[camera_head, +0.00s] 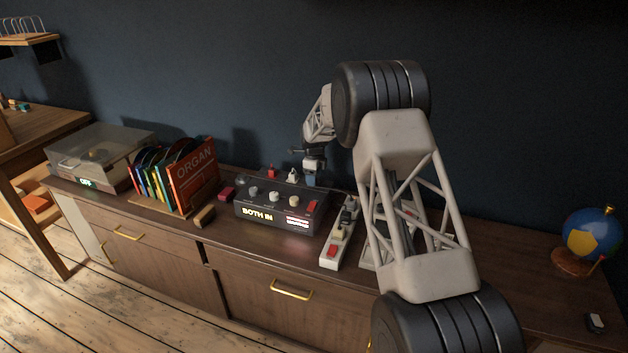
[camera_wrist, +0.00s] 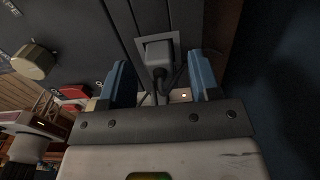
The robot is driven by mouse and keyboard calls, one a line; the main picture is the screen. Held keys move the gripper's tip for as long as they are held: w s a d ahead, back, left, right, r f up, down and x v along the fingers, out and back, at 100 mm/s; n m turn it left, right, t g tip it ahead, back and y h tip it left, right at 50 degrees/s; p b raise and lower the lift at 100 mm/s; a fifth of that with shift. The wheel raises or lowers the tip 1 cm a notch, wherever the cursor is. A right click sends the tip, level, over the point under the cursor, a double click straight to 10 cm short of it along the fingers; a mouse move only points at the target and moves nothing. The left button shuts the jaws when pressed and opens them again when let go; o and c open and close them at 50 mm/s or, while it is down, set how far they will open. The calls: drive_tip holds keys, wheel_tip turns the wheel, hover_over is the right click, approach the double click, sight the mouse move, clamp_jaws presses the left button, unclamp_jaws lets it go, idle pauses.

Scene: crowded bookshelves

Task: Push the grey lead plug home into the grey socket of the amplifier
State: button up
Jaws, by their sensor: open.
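The black amplifier (camera_head: 262,212) stands on the sideboard, and its lit front display reads "BOTH IN". In the wrist view the grey lead plug (camera_wrist: 158,50) sits in the square grey socket (camera_wrist: 172,36), with a black cable coming from it. Whether any gap is left under the plug is hard to tell. My gripper (camera_wrist: 160,78) is open, its blue fingers on either side of the plug and cable, with space visible on both sides. In the head view my gripper (camera_head: 311,179) is at the amplifier's back right; its fingertips are small and partly hidden there.
A red plug (camera_head: 272,171) and a pale one (camera_head: 292,176) stand at the amplifier's back edge. A power strip (camera_head: 339,236) lies right of the amplifier. A record rack (camera_head: 192,180) and turntable (camera_head: 98,155) stand left, a globe (camera_head: 592,234) far right. The dark wall is close behind.

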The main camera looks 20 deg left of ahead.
drive_tip(key=shift+r, duration=3.1)
